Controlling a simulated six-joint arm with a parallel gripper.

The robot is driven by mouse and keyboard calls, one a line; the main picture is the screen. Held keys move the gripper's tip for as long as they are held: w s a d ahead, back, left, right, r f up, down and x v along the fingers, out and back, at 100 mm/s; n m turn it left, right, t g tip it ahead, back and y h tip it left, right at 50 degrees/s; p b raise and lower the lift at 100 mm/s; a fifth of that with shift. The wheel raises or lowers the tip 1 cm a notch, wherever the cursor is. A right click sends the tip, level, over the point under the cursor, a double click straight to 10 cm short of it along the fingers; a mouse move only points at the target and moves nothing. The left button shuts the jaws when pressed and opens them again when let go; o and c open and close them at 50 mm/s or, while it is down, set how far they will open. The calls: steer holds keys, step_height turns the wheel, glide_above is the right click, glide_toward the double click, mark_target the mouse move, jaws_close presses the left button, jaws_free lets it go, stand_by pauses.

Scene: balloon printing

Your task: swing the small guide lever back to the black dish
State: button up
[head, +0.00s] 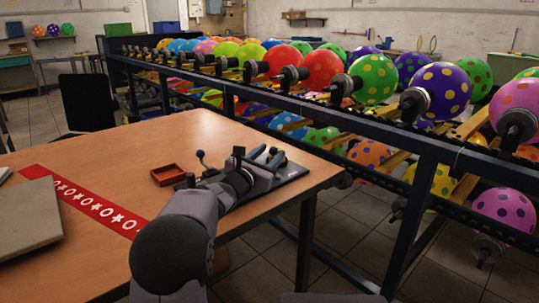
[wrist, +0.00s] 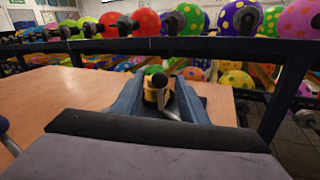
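My gripper (wrist: 160,78) is open over the far right corner of the wooden table, its two blue-grey fingers apart; it also shows in the head view (head: 257,158). Between the fingers, in the wrist view, is a small device with a yellow band (wrist: 153,96), a dark round top and a green bit. A pale, thin piece (wrist: 172,112) slants beside it; I cannot tell whether this is the guide lever. Whether a finger touches anything is unclear. A black dish is not clearly distinguishable; the device stands on a dark base plate (head: 292,172).
A red patterned strip (head: 95,208) and a grey slab (head: 28,217) lie at left. A dark-framed rack (head: 400,160) of colourful balloons runs behind the table.

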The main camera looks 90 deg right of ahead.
jaws_close()
steer(key=shift+d+r+m+g+p, duration=0.15)
steer(key=shift+r+m+g+p, duration=0.15)
steer(key=shift+m+g+p, duration=0.45)
steer(key=shift+s+d+m+g+y+p, duration=0.15)
steer(key=shift+m+g+y+p, duration=0.1)
steer(key=shift+g+y+p, duration=0.6)
steer(key=shift+s+f+m+g+p, duration=0.2)
steer(key=shift+m+g+p, duration=0.15)
steer(key=shift+m+g, duration=0.05)
steer(key=shift+o, duration=0.6)
jaws_free()
steer(key=shift+w, duration=0.1)
steer(key=v, duration=0.7)
steer(key=shift+r, duration=0.1)
